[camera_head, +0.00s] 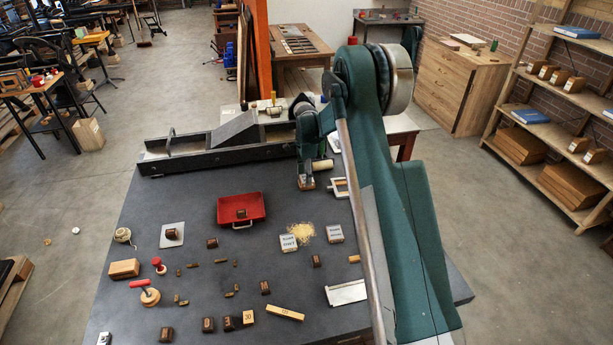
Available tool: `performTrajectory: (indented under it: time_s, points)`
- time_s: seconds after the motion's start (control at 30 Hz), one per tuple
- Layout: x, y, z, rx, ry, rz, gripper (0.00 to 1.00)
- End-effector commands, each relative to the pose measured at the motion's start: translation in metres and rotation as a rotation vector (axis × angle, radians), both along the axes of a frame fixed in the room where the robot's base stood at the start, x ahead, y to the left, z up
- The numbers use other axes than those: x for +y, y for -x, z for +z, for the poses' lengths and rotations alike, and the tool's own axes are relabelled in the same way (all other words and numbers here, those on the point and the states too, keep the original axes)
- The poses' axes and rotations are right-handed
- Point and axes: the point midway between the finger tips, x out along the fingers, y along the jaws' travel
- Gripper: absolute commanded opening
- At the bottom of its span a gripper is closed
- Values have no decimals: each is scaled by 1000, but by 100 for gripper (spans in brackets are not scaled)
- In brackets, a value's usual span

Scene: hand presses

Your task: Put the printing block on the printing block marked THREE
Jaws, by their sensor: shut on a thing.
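My gripper (306,180) is at the back of the dark table, in front of the long black rail. It is shut on a small brown block (307,186), whose lower end just shows between the fingertips. A dark brown printing block (228,323) stands at the table's front with a pale mark that looks like a 3, too small to read surely. My gripper is far behind it. Similar dark blocks stand beside it (208,325), further left (166,334), and on a grey plate (171,234).
A red tray (262,207) with a dark block inside lies left of my gripper. Labelled packets (288,243) and a yellow crumb pile (302,231) lie in front.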

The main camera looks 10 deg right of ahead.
Motion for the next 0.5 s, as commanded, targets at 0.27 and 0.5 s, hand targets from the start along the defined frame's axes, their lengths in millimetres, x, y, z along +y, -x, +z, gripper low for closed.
performTrajectory:
  time_s: [0.27,0.5]
  points:
    - [0,0,0,0,0,0,29]
    - [0,0,-3,0,0,0,53]
